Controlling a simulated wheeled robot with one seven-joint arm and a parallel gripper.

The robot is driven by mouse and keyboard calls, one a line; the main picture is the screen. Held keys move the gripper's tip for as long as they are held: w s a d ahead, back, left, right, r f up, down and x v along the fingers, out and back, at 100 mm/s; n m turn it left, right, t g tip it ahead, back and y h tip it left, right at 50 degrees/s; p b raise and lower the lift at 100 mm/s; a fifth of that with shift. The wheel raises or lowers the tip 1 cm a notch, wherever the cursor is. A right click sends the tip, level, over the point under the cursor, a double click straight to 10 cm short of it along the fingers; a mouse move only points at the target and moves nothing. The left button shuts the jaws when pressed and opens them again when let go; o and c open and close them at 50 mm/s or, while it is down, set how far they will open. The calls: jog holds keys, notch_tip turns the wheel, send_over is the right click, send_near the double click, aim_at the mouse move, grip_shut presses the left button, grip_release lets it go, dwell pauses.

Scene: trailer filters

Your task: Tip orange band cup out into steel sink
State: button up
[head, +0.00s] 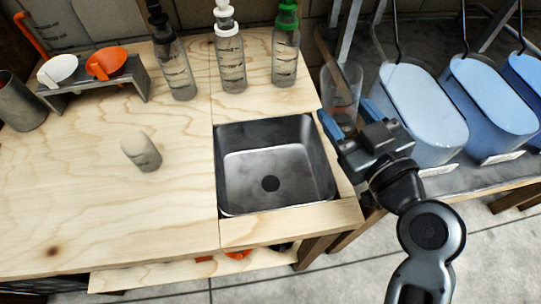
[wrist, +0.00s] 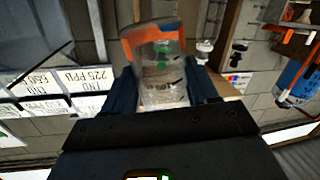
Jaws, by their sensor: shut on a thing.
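The orange band cup (wrist: 160,70) is clear, with an orange band near its far end in the wrist view. My gripper (wrist: 165,98) is shut on it, one finger on each side. In the head view the clear cup (head: 341,88) shows between the blue fingertips of my gripper (head: 350,118). It is beyond the right back corner of the steel sink (head: 248,165), not over the basin. Its contents and exact tilt are hard to tell. The sink is set into the wooden bench, with a dark drain and no objects in it.
Bottles with black (head: 173,65), white (head: 230,60) and green (head: 286,50) tops stand behind the sink. Another small cup (head: 141,152) stands on the bench (head: 100,200) to the left. A scoop rack (head: 95,85) is back left. Blue bins (head: 425,115) stand right.

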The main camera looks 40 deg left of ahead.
aim_at(357, 93)
jog(key=shift+w+d+f+m+b, duration=0.1)
jog(key=shift+m+b, duration=0.15)
jog(key=shift+m, duration=0.25)
jog(key=shift+w+d+f+m+b, duration=0.1)
jog(key=shift+m+b, duration=0.1)
jog(key=shift+m, duration=0.3)
jog(key=shift+r+p, duration=1.55)
jog(key=shift+r, duration=1)
